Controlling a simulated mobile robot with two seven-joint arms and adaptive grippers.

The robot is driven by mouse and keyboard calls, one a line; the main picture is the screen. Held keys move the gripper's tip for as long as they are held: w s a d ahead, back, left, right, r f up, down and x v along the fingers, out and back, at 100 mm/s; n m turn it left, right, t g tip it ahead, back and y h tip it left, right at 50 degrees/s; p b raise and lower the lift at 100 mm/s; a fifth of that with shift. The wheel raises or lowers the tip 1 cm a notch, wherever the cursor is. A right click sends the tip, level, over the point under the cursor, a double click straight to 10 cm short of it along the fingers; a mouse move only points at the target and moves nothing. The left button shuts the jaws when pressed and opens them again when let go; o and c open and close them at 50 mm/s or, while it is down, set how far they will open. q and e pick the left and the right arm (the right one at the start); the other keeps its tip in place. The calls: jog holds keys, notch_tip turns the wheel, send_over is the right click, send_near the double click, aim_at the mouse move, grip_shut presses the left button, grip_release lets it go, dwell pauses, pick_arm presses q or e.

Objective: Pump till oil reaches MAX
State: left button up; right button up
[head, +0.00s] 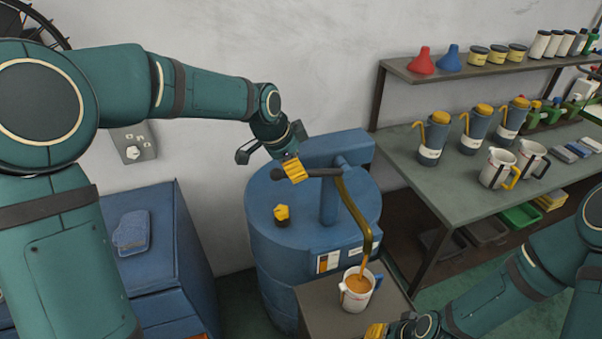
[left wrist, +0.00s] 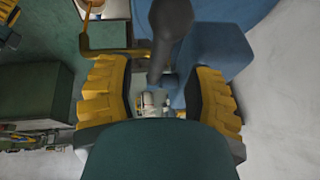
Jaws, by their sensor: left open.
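The blue oil drum (head: 285,238) stands by the wall with a blue pump on top. Its dark pump lever (head: 318,173) reaches left, ending in a round knob. My left gripper (head: 284,163) is open at the knob end; in the left wrist view its fingers (left wrist: 160,65) lie on either side of the lever (left wrist: 171,40). Contact cannot be told. The brass spout (head: 358,215) curves down into a white jug (head: 356,299) holding amber oil (head: 357,284). The MAX mark is not readable. My right gripper (head: 388,331) is low beside the jug, partly cut off by the frame.
The jug stands on a small grey stand (head: 322,311) before the drum. A yellow cap (head: 282,212) sits on the drum top. A workbench (head: 440,185) with oil cans and jugs is on the right. A blue cabinet (head: 150,265) with a cloth is left.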

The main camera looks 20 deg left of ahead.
aim_at(313, 173)
pick_arm(q)
jog(key=x, duration=0.5)
jog(key=shift+s, duration=0.1)
grip_shut()
